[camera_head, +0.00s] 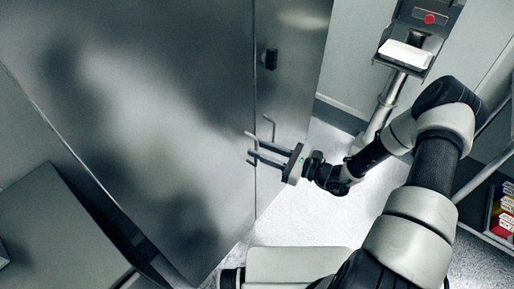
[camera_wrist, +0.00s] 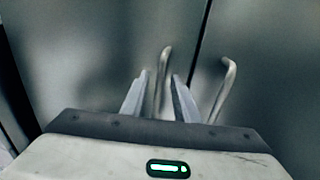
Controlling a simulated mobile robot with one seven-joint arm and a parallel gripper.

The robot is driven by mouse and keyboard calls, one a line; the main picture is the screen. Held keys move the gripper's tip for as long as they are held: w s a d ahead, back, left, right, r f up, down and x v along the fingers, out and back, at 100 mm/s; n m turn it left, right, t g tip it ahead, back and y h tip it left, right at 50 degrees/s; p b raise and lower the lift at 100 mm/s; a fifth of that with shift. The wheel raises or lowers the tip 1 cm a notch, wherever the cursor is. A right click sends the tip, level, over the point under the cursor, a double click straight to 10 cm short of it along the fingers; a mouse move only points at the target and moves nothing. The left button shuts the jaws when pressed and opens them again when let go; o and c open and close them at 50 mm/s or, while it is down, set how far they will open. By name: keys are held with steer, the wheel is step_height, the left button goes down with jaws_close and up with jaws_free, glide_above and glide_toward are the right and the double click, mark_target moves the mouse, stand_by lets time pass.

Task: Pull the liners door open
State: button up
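A tall grey metal cabinet has a wide left door (camera_head: 150,120) and a narrower right door (camera_head: 290,70), split by a vertical seam. No label shows which is the liners door. A bent metal left handle (camera_head: 251,136) stands on the left door, and a right handle (camera_head: 270,124) on the right door. My gripper (camera_head: 252,156) is at the left handle. In the wrist view, the left handle (camera_wrist: 163,72) lies between the parted fingers of my gripper (camera_wrist: 159,88), with gaps visible on both sides. The right handle (camera_wrist: 227,80) is outside the fingers. Both doors look shut.
A black latch (camera_head: 271,59) sits above the handles on the right door. A grey box-like surface (camera_head: 60,225) is at lower left. Pale floor (camera_head: 310,215) lies before the cabinet.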

steer(key=shift+x, duration=0.8)
jaws_close()
steer(key=shift+d, duration=0.1)
